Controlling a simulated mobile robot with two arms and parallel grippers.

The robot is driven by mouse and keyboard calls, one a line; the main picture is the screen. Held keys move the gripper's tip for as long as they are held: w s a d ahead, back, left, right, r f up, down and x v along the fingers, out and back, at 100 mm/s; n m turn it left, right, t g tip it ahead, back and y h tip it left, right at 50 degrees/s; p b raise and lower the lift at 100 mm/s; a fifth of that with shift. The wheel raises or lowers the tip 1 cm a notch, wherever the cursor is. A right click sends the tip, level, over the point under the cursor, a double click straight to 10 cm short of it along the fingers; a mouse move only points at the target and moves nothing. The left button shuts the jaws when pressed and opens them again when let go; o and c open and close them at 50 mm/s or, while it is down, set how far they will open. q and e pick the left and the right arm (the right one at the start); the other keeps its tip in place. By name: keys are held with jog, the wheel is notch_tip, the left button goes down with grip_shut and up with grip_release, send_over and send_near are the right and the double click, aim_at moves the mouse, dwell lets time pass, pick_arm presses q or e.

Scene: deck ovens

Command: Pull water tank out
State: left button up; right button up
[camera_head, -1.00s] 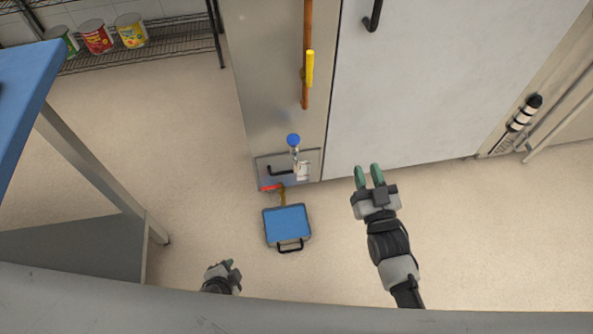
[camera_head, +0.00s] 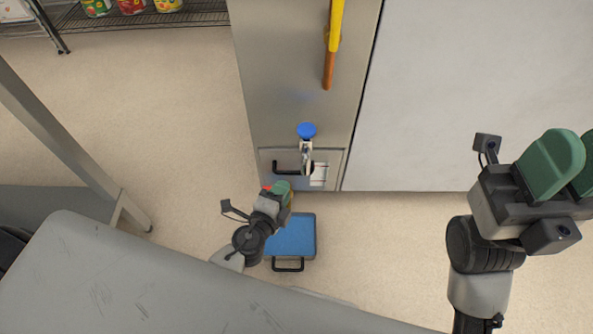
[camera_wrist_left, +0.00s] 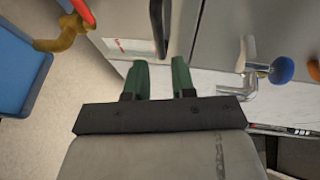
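A blue-topped box with a black handle, which I take to be the water tank (camera_head: 297,237), sits on the floor before the steel cabinet. Its blue top shows at the left edge of the left wrist view (camera_wrist_left: 18,70). My left gripper (camera_head: 282,188) is above the tank's far left corner, near the cabinet's low panel, and covers part of the tank. In the left wrist view its green fingers (camera_wrist_left: 160,64) are apart and empty, with a black panel handle (camera_wrist_left: 159,25) just beyond them. My right gripper (camera_head: 568,165) is open and empty at the right.
The low panel (camera_head: 332,163) has a blue-knobbed tap (camera_head: 307,131) above it. A brass pipe (camera_wrist_left: 66,38) with a red lever is beside the left gripper. A shelf with cans (camera_head: 132,6) stands at the back left. Floor left of the cabinet is clear.

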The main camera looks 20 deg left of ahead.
aim_at(294, 171)
pick_arm(q)
jog(key=x, duration=0.8)
jog(key=shift+b, duration=0.35)
jog(key=shift+c, duration=0.2)
grip_shut()
